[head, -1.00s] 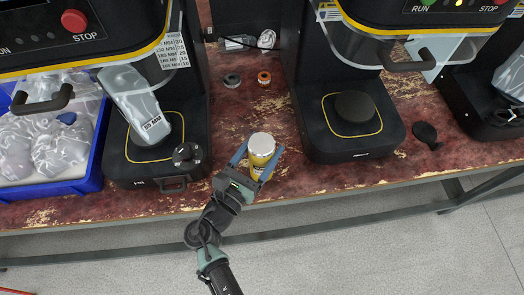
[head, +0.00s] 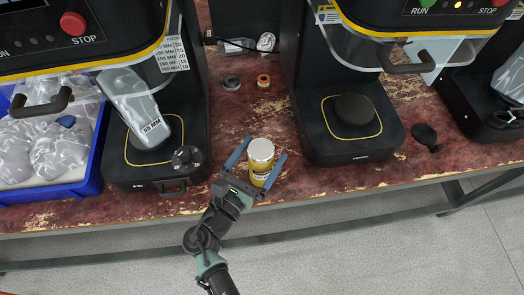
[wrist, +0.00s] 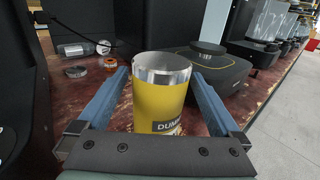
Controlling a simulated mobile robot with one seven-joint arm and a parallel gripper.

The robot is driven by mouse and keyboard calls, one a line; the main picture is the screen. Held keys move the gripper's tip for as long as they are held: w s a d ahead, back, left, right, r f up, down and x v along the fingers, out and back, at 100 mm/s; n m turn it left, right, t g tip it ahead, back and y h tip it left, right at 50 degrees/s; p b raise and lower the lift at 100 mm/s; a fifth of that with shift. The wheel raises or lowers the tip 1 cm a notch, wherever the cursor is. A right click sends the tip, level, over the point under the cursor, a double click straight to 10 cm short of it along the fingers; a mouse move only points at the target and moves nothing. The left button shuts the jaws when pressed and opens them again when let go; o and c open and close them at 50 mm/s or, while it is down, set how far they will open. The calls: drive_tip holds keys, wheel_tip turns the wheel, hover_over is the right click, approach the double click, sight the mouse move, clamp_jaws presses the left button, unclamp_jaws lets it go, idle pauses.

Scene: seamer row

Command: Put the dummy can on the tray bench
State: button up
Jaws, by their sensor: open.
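The dummy can (head: 261,158) is yellow with a silver top and dark lettering. It stands upright on the worn red bench near its front edge, between two black machines. My gripper (head: 259,158) is open, with its two blue fingers on either side of the can. In the wrist view the can (wrist: 160,98) stands between the spread fingers (wrist: 160,90), with a visible gap on each side. The can's lower part is hidden behind the gripper's palm in the wrist view. I cannot tell which surface is the tray bench.
Black seamers with round plates (head: 352,112) stand left and right of the can. A blue tray (head: 94,172) with plastic-wrapped items sits at the left. Two small rings (head: 264,80) lie behind on the bench (head: 230,110). A dark round-headed object (head: 425,134) lies at the right.

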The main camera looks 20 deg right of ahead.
drive_tip(key=v, duration=1.1)
drive_tip(key=shift+s+a, duration=0.25)
